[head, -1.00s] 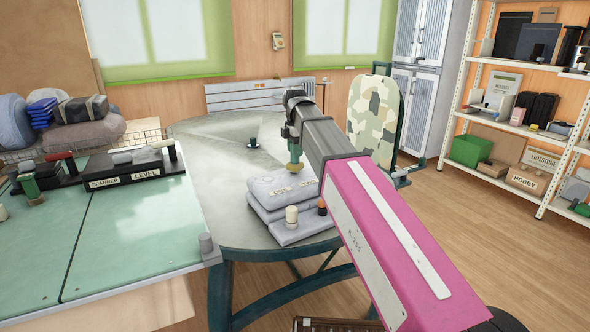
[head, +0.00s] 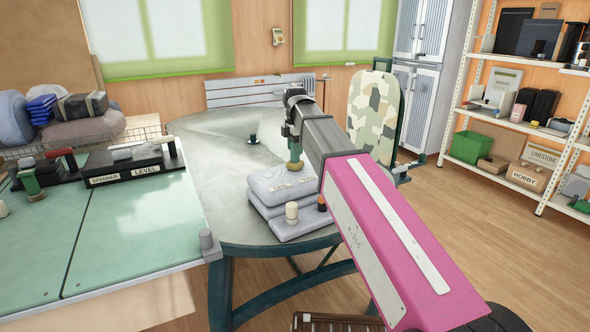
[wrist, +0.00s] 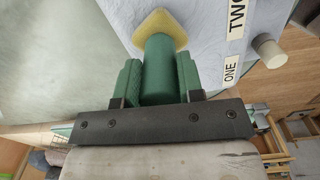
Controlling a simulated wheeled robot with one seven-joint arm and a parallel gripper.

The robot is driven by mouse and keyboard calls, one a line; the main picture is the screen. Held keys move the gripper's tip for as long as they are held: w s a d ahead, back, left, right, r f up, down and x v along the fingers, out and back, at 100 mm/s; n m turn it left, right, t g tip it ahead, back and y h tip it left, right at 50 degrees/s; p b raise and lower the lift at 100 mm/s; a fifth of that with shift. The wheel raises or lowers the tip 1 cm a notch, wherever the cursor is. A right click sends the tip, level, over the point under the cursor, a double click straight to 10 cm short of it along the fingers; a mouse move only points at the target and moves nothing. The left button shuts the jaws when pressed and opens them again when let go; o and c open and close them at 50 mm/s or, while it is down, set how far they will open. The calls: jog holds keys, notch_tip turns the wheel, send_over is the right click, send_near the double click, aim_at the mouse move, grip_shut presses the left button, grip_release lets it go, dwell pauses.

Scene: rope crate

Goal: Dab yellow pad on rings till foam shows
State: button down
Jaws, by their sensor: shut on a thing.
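A green-handled dabber (wrist: 159,70) with a yellow pad (wrist: 160,33) is held in my gripper (wrist: 158,80), with the green fingers closed on both sides of its handle. In the head view my gripper (head: 293,135) points down, and the yellow pad (head: 295,165) is at the back of a folded grey cloth stack (head: 278,208). I cannot tell whether the pad touches the cloth. The cloth (wrist: 205,50) carries labels ONE (wrist: 231,70) and TWO (wrist: 237,14). No rings or foam can be made out; the pad and handle cover part of the cloth.
The stack lies on a round grey table (head: 210,150). A camouflage-patterned board (head: 376,110) stands to the right. A green-topped bench (head: 130,230) is at left.

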jog(key=shift+f, duration=0.4)
dwell(0.3)
dwell(0.9)
jog(key=shift+r, duration=3.55)
